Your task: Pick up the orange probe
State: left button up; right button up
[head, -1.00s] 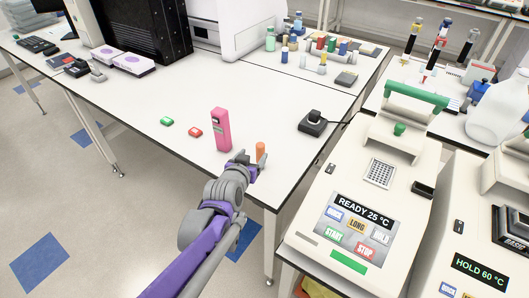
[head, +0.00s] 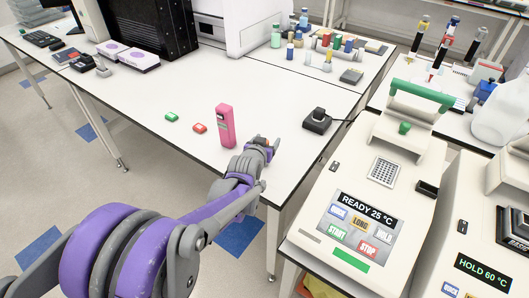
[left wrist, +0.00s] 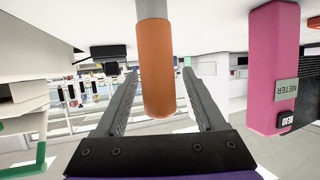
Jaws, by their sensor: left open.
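The orange probe (left wrist: 155,65) is an upright cylinder with a grey section at one end. In the left wrist view it lies between the two open fingers of my left gripper (left wrist: 160,76), with a gap on each side. In the head view my left gripper (head: 271,146) is low at the table's near corner, and only a sliver of the probe shows behind it. My right gripper is in neither view.
A pink meter (head: 225,127) stands just left of my left gripper. A green block (head: 171,117) and a red block (head: 199,128) lie further left. A black box with a cable (head: 317,120) sits to the right. A thermal cycler (head: 345,215) stands right of the table (head: 190,85).

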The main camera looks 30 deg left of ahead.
pick_arm(q)
grip_shut()
dwell(0.4)
